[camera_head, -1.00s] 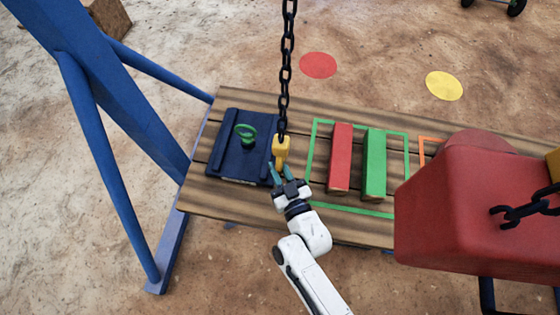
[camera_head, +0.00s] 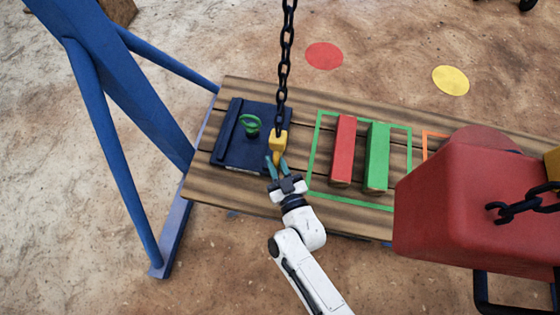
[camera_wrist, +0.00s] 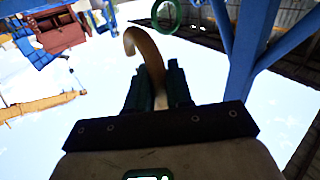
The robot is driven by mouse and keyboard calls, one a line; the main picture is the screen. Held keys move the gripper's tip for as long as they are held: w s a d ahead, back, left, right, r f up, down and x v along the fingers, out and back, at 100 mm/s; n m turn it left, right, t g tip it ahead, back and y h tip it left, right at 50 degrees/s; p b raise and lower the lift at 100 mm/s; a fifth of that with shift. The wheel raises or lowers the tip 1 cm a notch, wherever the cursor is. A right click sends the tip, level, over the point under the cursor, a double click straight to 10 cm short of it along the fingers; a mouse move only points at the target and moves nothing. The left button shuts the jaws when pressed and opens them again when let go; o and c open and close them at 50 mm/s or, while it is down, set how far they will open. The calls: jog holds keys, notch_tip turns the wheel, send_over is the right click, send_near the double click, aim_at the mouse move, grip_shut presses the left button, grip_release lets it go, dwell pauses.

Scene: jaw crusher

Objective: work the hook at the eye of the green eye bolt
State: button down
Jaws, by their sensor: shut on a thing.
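The green eye bolt (camera_head: 250,125) stands on a dark blue plate (camera_head: 232,153) on the plank table. Its ring (camera_wrist: 152,17) shows at the top of the wrist view, cut by the frame edge. A yellow hook block (camera_head: 278,141) hangs from the black chain (camera_head: 284,70), right of the eye bolt. My gripper (camera_head: 276,163) is shut on the hook below the block. In the wrist view the hook (camera_wrist: 146,46) rises from between the fingers (camera_wrist: 158,88) and curls left. Hook and ring look apart there; depth is hard to tell.
A red block (camera_head: 343,150) and a green block (camera_head: 376,157) stand on the table (camera_head: 205,188) right of the hook. A large red body (camera_head: 450,205) with a chain fills the right. A blue frame (camera_head: 120,85) stands at left.

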jog(key=w+a, duration=0.1)
jog(key=a, duration=1)
jog(key=shift+w+r, duration=0.15)
jog(key=shift+w, duration=0.15)
dwell(1.2)
jog(key=shift+w, duration=0.15)
jog(key=shift+w+d+f+b, duration=0.1)
jog(key=shift+w+d+b, duration=0.1)
jog(key=shift+w, duration=0.45)
jog(key=shift+w+d+f+b, duration=0.15)
jog(key=shift+w+b, duration=0.1)
jog(key=shift+w, duration=0.45)
jog(key=shift+w+d+f+b, duration=0.1)
jog(key=shift+w+b, duration=0.1)
jog(key=shift+w, duration=0.45)
jog(key=shift+w, duration=0.1)
jog(key=shift+w+d+r+b, duration=0.15)
jog(key=shift+w+b, duration=0.1)
jog(key=shift+w, duration=0.55)
jog(key=shift+w+d+f+b, duration=0.1)
jog(key=shift+w+d+b, duration=0.1)
jog(key=shift+w, duration=0.6)
jog(key=shift+r, duration=0.1)
jog(key=shift+w+d+r+p, duration=0.1)
jog(key=shift+w+r+p, duration=0.25)
jog(key=shift+w+r, duration=0.15)
